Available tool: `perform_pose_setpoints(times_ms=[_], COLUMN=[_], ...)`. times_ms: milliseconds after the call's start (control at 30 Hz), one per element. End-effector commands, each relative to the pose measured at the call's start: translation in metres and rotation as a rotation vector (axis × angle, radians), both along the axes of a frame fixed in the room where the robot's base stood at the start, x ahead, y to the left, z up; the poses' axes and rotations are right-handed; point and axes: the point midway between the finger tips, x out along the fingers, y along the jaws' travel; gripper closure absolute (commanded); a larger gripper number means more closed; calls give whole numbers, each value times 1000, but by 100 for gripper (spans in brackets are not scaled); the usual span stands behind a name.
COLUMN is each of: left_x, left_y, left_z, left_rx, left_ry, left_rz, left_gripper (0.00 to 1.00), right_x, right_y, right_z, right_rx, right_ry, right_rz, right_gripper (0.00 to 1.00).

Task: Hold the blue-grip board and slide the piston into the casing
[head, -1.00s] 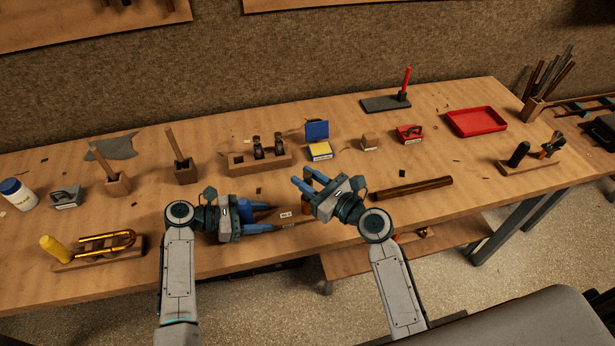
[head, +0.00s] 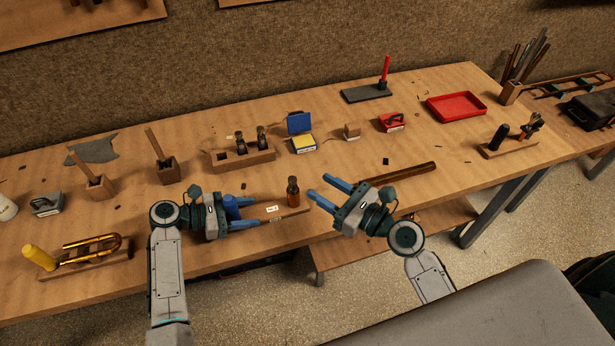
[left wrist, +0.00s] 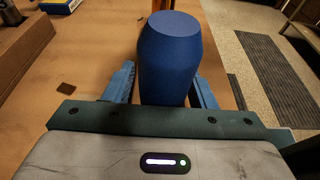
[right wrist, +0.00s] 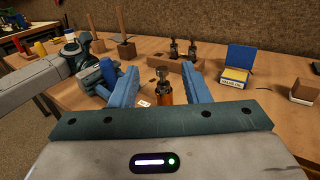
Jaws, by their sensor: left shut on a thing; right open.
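My left gripper (head: 248,211) is shut on the blue grip (head: 231,206) of a board (head: 290,214) lying near the table's front edge. The blue grip fills the left wrist view (left wrist: 168,60) between the fingers. A copper-coloured casing (head: 293,199) stands upright on the board, with a dark piston (head: 292,183) upright at its top. How deep the piston sits cannot be told. My right gripper (head: 320,187) is open and empty, just right of the casing. In the right wrist view the piston (right wrist: 162,76) and casing (right wrist: 165,95) show beyond and between its open fingers.
A wooden rack (head: 245,157) with two more pistons stands behind the board. A dark rod (head: 398,173) lies to the right.

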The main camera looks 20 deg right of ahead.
Motion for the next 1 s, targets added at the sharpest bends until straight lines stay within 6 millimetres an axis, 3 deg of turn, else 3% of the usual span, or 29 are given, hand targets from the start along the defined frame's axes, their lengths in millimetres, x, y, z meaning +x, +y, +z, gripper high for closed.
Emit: perform_pose_setpoints(times_ms=[200,633,667,767,1000], left_x=[0,0,0,0,0], left_y=[0,0,0,0,0], left_z=[0,1,1,1,0], left_rx=[0,-1,-1,-1,0], left_ry=[-1,-1,-1,-1,-1], left_rz=[0,1,1,1,0], left_gripper=[62,62,43,24,24], right_x=[-16,-17,-17,-17,-17], right_y=[-10,-12,-12,-11,-11], right_z=[0,0,0,0,0], right_rx=[-1,1,1,1,1], right_ry=[1,1,1,1,1], right_rz=[0,0,0,0,0], right_gripper=[57,57,57,57,57])
